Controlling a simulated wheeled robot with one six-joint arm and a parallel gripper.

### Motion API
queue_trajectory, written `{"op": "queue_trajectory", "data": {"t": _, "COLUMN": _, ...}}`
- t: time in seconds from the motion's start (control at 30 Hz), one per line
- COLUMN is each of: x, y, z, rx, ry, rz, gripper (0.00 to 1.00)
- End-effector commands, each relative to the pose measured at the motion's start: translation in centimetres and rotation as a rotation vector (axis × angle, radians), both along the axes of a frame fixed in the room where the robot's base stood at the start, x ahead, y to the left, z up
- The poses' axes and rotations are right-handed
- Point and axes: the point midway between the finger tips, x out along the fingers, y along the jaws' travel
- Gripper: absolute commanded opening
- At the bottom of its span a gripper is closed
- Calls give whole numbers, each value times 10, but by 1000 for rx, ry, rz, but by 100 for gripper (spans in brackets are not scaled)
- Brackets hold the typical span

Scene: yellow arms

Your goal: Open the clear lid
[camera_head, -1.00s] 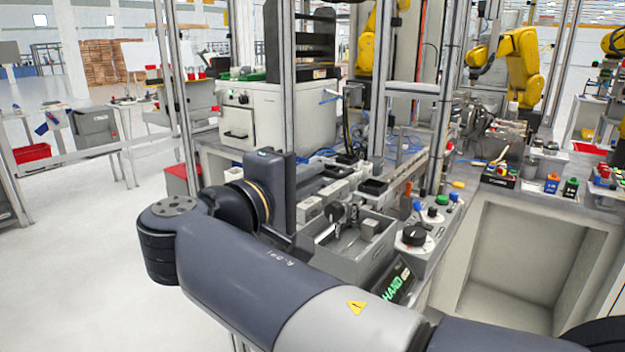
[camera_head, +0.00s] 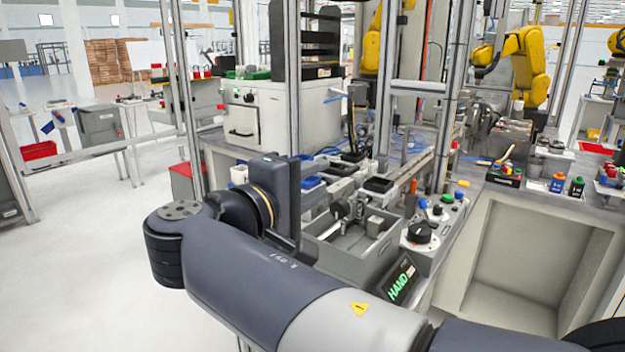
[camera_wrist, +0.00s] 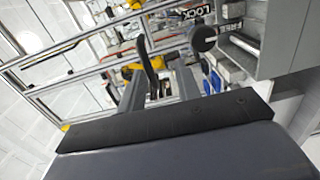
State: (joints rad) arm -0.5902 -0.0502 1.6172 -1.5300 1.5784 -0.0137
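I cannot make out a clear lid with certainty in either view. In the wrist view my gripper (camera_wrist: 157,90) shows two grey fingers standing apart, so it is open. A dark curved bar (camera_wrist: 148,62) shows at the gap between them. I cannot tell whether it is a handle or how far away it is; no grip on it is visible. In the head view my wrist is beside a grey open-topped box (camera_head: 345,262) on the workstation. The fingers cannot be made out there.
A control panel with a black knob (camera_head: 419,232) and a lit HAND display (camera_head: 401,283) stands right of the box. Dark trays (camera_head: 378,184) lie behind it. Metal posts (camera_head: 292,80) rise close behind my wrist. In the wrist view, a round knob (camera_wrist: 203,38) sits near LOCK and FREE labels.

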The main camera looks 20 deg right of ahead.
Motion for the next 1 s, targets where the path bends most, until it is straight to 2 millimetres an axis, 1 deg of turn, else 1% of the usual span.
{"op": "queue_trajectory", "data": {"t": 0.33, "x": 0, "y": 1, "z": 3, "rx": 0, "ry": -5, "rz": 3, "gripper": 31}}
{"op": "queue_trajectory", "data": {"t": 0.47, "x": -3, "y": 6, "z": 3, "rx": 0, "ry": -6, "rz": 6, "gripper": 31}}
{"op": "queue_trajectory", "data": {"t": 0.67, "x": -16, "y": 27, "z": 5, "rx": 0, "ry": -5, "rz": 9, "gripper": 31}}
{"op": "queue_trajectory", "data": {"t": 1.0, "x": -46, "y": 70, "z": 6, "rx": -1, "ry": -4, "rz": 7, "gripper": 31}}
